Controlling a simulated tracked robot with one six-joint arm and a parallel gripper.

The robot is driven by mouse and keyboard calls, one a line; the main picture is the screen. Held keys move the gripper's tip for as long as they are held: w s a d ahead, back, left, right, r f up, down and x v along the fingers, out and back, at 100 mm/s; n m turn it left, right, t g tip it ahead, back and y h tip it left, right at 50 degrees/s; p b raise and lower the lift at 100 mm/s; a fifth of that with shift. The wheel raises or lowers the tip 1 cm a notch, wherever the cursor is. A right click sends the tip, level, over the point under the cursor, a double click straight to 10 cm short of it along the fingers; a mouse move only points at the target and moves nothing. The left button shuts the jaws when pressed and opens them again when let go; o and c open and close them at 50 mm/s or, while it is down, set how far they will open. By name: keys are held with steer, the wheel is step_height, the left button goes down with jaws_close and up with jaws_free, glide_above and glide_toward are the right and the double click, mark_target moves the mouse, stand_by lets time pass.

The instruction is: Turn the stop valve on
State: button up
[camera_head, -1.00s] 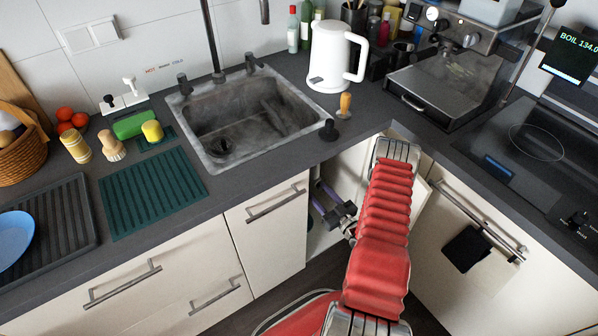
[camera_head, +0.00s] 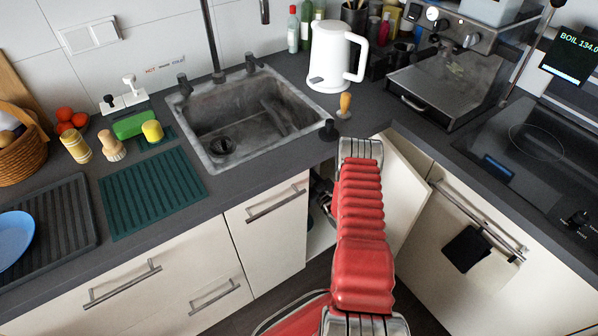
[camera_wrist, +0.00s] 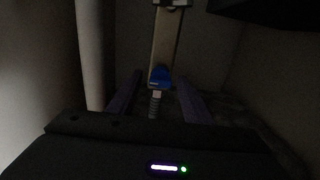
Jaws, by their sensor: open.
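The stop valve's blue handle (camera_wrist: 160,77) shows in the middle of the wrist view, in the dark under-sink cabinet. A ribbed stem or hose hangs below it, and a pale vertical pipe or bar rises behind it. My gripper (camera_wrist: 158,82) is open, with one purple finger left of the handle and one right. The handle appears between the fingertips in the picture; I cannot tell whether it is level with them or farther in, and I see no contact. In the head view, my red arm hides the valve and most of the gripper.
The cabinet's open door (camera_head: 407,190) stands right of my arm. A drawer front (camera_head: 268,212) borders the opening on the left, and the countertop (camera_head: 335,155) is above. A thick pale pipe (camera_wrist: 91,55) runs vertically left of my fingers. A dark shape fills the upper right of the wrist view.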

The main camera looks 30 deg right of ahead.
steer(key=shift+w, duration=0.7)
steer(key=shift+c, duration=0.3)
steer(key=c, duration=1)
